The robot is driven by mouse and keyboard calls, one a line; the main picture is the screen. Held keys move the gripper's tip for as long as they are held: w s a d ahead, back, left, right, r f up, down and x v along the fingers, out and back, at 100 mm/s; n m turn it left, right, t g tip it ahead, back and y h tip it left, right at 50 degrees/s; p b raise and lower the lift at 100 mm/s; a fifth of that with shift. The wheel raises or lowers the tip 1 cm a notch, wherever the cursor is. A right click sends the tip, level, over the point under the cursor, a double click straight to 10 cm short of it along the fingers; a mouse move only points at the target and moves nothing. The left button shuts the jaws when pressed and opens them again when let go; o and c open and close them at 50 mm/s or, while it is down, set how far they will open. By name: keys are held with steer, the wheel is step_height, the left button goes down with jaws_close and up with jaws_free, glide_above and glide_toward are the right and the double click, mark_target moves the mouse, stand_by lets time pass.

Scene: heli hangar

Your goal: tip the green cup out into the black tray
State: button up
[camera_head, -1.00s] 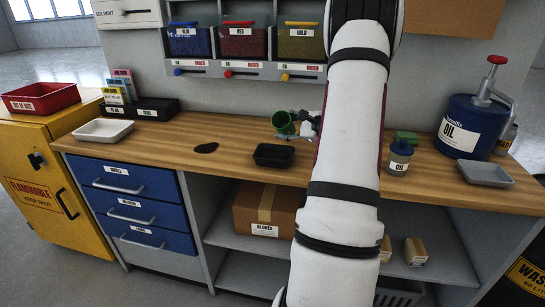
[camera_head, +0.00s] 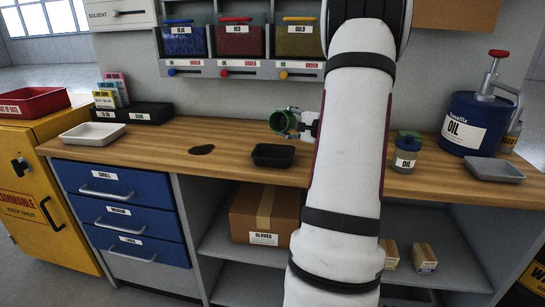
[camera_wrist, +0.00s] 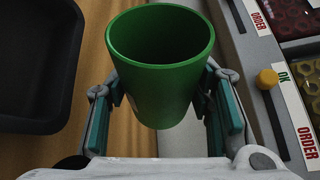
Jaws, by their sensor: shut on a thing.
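The green cup (camera_head: 279,122) is in my gripper (camera_head: 292,126), above the bench and a little behind the black tray (camera_head: 273,161). In the head view the cup looks tilted, with its mouth towards the left and front. In the wrist view the cup (camera_wrist: 160,85) sits between the two fingers (camera_wrist: 162,110), which are shut on its sides. Its inner wall shows green; its bottom and any contents are hidden. The black tray (camera_wrist: 68,75) lies at the left of the wrist view, apart from the cup, and its visible inside looks empty.
Coloured bins (camera_head: 240,40) stand behind the cup. A green-lidded jar (camera_head: 404,158), an oil can (camera_head: 470,125) and a grey tray (camera_head: 494,170) are on the right. A white tray (camera_head: 92,134) and a dark patch (camera_head: 201,150) lie on the left.

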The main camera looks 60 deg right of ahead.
mark_target(288, 128)
steer(key=shift+a+r+n+t+b, duration=0.3)
steer(key=shift+a+r+n+b, duration=0.1)
steer(key=shift+a+n+b, duration=0.45)
steer(key=f+n+b, duration=0.1)
steer(key=b, duration=0.3)
steer(key=shift+f+h, duration=0.15)
steer(key=shift+h, duration=0.15)
steer(key=b, duration=0.3)
steer(key=shift+s+n+t+b, duration=0.1)
steer(key=shift+n+t+b, duration=0.25)
steer(key=shift+t, duration=0.05)
steer(key=shift+a+r, duration=0.1)
steer(key=shift+r, duration=0.35)
steer(key=shift+b, duration=0.45)
steer(key=shift+a+r+n+t+b, duration=0.25)
steer(key=shift+n+b, duration=0.35)
steer(key=shift+b, duration=0.8)
steer(key=n+b, duration=0.1)
steer(key=b, duration=0.2)
steer(key=f+n+b, duration=0.1)
steer(key=b, duration=0.2)
steer(key=shift+s+a+t+b, duration=0.15)
steer(key=shift+a+t+b, duration=0.1)
steer(key=shift+t+b, duration=0.15)
steer(key=shift+a+r+n+t+b, duration=0.3)
steer(key=shift+n+b, duration=0.15)
steer(key=shift+n, duration=0.25)
